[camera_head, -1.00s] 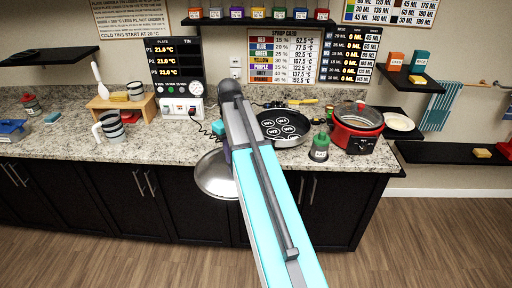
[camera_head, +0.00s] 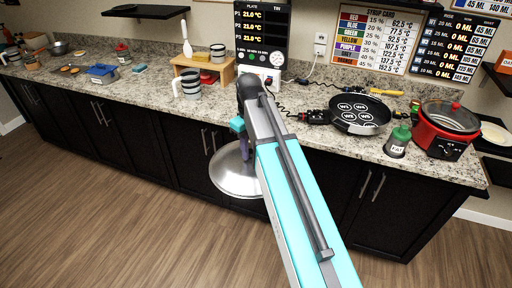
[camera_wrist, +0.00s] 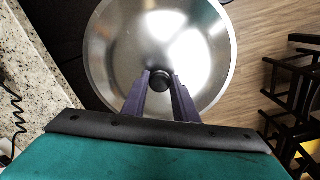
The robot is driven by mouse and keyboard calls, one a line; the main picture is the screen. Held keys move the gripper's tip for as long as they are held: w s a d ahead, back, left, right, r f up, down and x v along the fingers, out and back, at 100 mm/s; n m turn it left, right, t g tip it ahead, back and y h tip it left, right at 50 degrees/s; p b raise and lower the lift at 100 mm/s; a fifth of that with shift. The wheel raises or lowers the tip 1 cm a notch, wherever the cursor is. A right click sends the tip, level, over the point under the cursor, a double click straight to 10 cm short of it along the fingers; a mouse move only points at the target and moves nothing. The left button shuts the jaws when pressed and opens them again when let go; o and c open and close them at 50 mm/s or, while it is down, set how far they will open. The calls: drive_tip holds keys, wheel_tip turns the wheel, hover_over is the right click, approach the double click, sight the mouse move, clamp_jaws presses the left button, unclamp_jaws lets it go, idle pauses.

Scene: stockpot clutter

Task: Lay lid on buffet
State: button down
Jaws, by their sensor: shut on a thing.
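A round metal lid (camera_head: 233,178) with a dark knob hangs in front of the dark cabinet fronts, below the counter edge. My gripper (camera_wrist: 160,82) is shut on the lid's dark knob, and the shiny lid (camera_wrist: 108,45) fills the upper middle of the wrist view. In the head view my arm hides most of the gripper and part of the lid. The long speckled stone counter (camera_head: 150,90), which may be the buffet, runs along the wall behind the lid. The lid is apart from the counter top.
A black pan (camera_head: 360,115), green-topped bottle (camera_head: 397,142) and red cooker (camera_head: 446,130) stand on the right. A striped mug (camera_head: 188,84) and wooden stand (camera_head: 220,68) are left of my arm. The counter is largely clear between the mug and blue dish (camera_head: 102,74). Dark chairs (camera_wrist: 290,90) show in the wrist view.

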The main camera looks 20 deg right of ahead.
drive_tip(key=f+b, duration=0.3)
drive_tip(key=f, duration=0.1)
drive_tip(key=f+b, duration=0.4)
drive_tip(key=shift+a, duration=0.2)
